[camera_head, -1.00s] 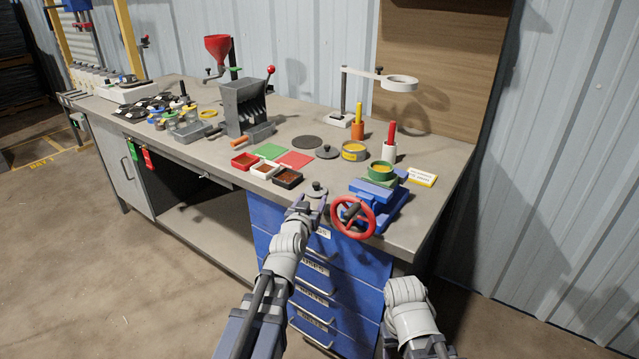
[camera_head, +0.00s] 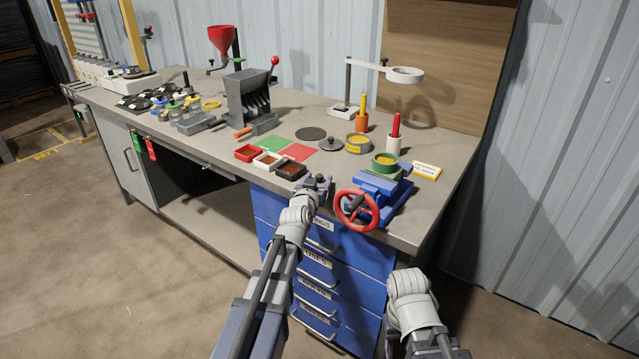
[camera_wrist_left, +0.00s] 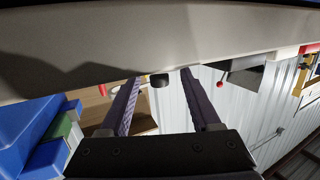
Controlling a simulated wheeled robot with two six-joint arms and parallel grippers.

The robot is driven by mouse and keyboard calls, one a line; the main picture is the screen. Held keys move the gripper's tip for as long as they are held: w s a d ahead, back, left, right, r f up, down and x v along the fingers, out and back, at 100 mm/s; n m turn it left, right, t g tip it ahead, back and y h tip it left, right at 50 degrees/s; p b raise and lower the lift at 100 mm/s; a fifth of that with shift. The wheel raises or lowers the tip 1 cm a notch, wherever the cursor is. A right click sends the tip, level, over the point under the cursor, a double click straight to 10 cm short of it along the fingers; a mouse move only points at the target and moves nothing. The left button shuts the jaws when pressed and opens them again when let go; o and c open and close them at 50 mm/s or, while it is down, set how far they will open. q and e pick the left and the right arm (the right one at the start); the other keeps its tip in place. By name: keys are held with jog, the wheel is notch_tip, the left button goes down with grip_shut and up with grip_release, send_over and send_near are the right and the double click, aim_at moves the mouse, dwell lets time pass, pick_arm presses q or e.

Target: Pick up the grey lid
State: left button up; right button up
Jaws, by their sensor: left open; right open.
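The grey lid (camera_head: 330,144), round with a small knob on top, lies on the bench between the red mat and the yellow-banded tin. My left gripper (camera_head: 323,180) is at the front edge of the bench, nearer me than the lid and apart from it. Its jaws are open and empty. In the left wrist view, the two fingers of my left gripper (camera_wrist_left: 160,84) are spread, and a small dark thing shows beyond them; I cannot tell for sure whether it is the lid. My right gripper is out of view; only part of that arm shows.
A blue vise (camera_head: 380,194) with a red handwheel (camera_head: 357,208) stands just right of my left gripper. Small trays, including a black one (camera_head: 291,170), are to its left. The yellow-banded tin (camera_head: 358,143) sits close to the lid's right.

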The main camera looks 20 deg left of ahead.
pick_arm(q)
jog(key=shift+w+f, duration=0.15)
jog(key=shift+w, duration=0.75)
jog(key=shift+s, duration=0.1)
grip_shut()
